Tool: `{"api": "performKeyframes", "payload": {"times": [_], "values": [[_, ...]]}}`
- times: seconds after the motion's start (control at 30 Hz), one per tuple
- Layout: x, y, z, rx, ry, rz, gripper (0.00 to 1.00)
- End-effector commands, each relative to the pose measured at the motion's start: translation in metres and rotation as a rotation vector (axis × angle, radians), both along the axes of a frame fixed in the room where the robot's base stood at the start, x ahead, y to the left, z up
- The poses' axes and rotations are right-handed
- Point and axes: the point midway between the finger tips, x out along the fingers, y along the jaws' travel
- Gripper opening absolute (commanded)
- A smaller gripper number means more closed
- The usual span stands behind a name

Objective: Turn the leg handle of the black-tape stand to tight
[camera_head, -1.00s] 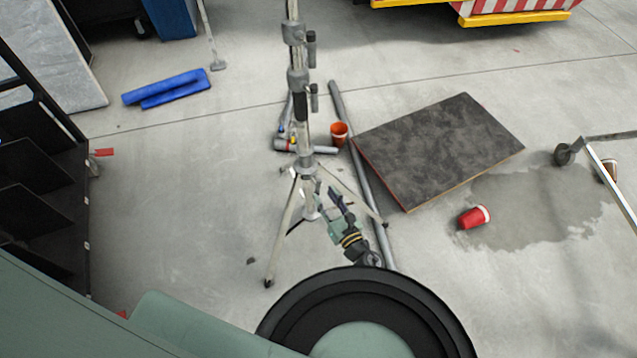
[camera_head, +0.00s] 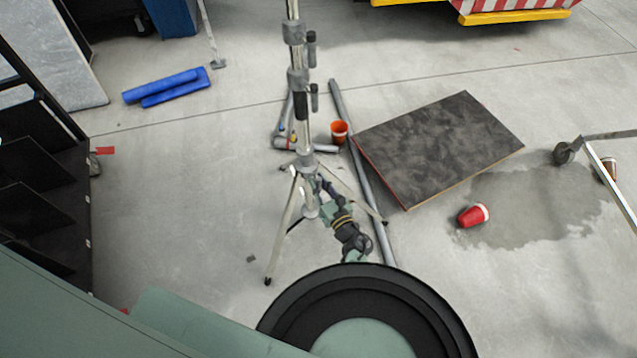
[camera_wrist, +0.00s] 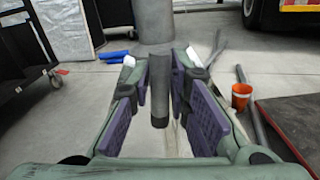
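The tripod stand (camera_head: 303,140) is upright left of centre in the head view, with a dark band on its column. In the wrist view, its grey collar (camera_wrist: 154,28) is at the top middle, and the dark leg handle (camera_wrist: 159,92) hangs down from it. My gripper (camera_head: 321,184) is low at the stand, right of its column. In the wrist view my gripper (camera_wrist: 161,84) is open, with one purple-padded finger on each side of the handle. A narrow gap shows on the left; contact on the right is unclear. My gripper hides the handle in the head view.
A grey pipe (camera_head: 362,170) lies just right of the stand, beside a dark board (camera_head: 440,148). An orange cup (camera_head: 339,131) stands behind, and a red cup (camera_head: 473,215) lies at right. Blue rolls (camera_head: 170,88) lie back left.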

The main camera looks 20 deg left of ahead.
Motion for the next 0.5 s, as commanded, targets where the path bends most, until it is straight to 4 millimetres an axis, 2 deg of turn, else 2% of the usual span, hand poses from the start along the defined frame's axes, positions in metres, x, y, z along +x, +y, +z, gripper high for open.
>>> {"api": "performKeyframes", "payload": {"times": [0.2, 0.5], "values": [[-0.0001, -0.0001, 0.0001, 0.000, 0.000, 0.000, 0.00], [-0.0001, 0.0000, 0.0001, 0.001, 0.001, 0.000, 0.00]]}}
